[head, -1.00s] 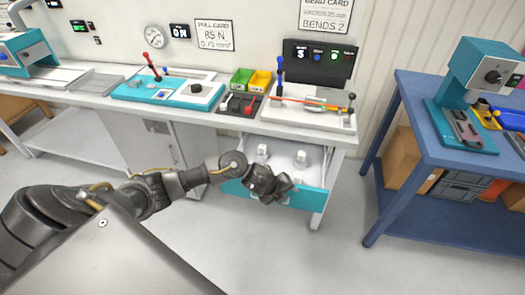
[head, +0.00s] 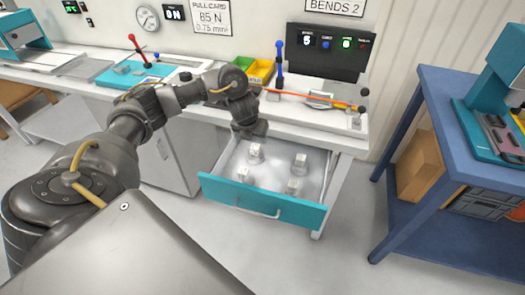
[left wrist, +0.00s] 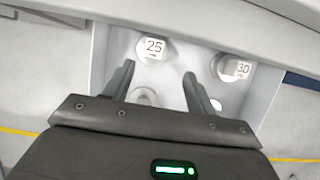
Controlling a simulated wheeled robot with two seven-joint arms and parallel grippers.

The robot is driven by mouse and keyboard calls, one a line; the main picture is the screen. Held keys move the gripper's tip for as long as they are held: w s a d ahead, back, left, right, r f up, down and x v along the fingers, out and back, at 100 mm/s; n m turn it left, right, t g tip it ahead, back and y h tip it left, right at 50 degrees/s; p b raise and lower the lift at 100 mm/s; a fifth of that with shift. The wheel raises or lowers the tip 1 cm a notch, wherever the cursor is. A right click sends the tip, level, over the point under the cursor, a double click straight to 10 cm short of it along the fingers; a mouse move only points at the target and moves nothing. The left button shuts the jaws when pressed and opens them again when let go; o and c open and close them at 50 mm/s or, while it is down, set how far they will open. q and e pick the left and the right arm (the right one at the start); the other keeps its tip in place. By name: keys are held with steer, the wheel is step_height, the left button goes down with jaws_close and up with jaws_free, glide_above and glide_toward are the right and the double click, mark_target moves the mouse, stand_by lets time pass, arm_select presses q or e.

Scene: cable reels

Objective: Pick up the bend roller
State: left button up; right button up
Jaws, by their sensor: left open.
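An open drawer with a teal front (head: 262,203) holds several small white bend rollers. In the head view one roller (head: 255,153) stands at the back beside my gripper, another (head: 300,162) at back right, one (head: 243,174) at front left and one (head: 293,186) at front right. My left gripper (head: 250,130) is over the back left of the drawer, pointing down, empty. In the left wrist view its open fingers (left wrist: 160,72) point toward a roller marked 25 (left wrist: 153,48); a roller marked 30 (left wrist: 235,68) is to the right. Which roller is meant cannot be told.
The white bench top (head: 310,113) overhangs the drawer's back, with a bending fixture (head: 320,98) on it. Green and yellow bins (head: 258,70) stand behind my wrist. A blue table (head: 450,110) is at right, with clear floor between.

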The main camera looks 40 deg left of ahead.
mark_target(255, 147)
arm_select(q)
steer(key=b+x, duration=0.3)
steer(key=x, duration=0.2)
steer(key=shift+s+a+f, duration=0.1)
steer(key=shift+a+f, duration=0.05)
steer(key=shift+a, duration=0.05)
steer(key=shift+f, duration=0.15)
steer(key=x, duration=0.4)
steer(key=shift+a+f, duration=0.35)
steer(key=shift+a, duration=0.05)
steer(key=shift+c, duration=0.6)
steer(key=c, duration=1.1)
arm_select(e)
steer(key=f, duration=0.1)
steer(key=d+f, duration=0.1)
steer(key=s+f, duration=0.1)
steer(key=shift+s+d, duration=0.1)
steer(key=shift+d, duration=0.2)
arm_select(q)
steer(key=shift+r, duration=0.15)
